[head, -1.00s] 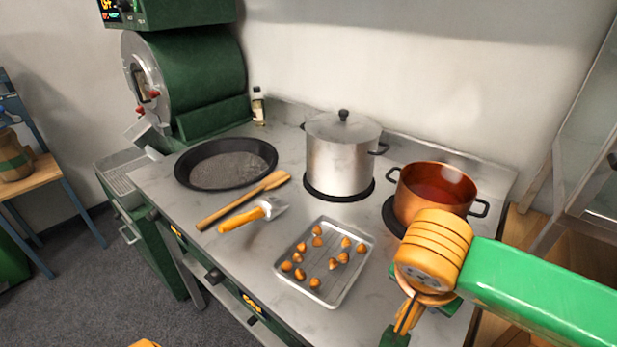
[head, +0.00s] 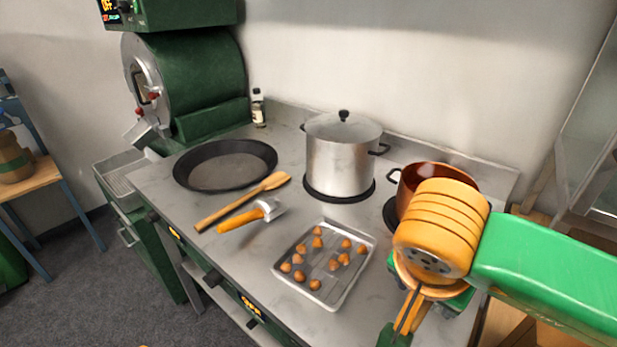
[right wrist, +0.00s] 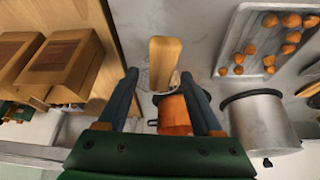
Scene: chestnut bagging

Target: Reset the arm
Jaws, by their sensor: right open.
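In the right wrist view, my right gripper (right wrist: 159,74) is open. Nothing is seen held between its dark fingers. A light wooden piece (right wrist: 164,60) and an orange-copper pot (right wrist: 174,112) show between and beyond the fingers; I cannot tell the exact distance. In the head view my right arm comes in from the right, over the counter's right end. It covers part of the copper pot (head: 407,183), and its fingertips are not clearly seen there. My left gripper is not in view; only a tiny orange sliver shows at the bottom edge.
The counter (head: 300,208) holds a tray (head: 338,298) of chestnuts, a lidded steel pot (head: 338,165), a black pan (head: 225,183), a wooden spatula (head: 240,203) and an orange-handled scoop (head: 245,218). A green roaster (head: 205,85) stands at the back left. Wooden boxes (right wrist: 62,62) show in the wrist view.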

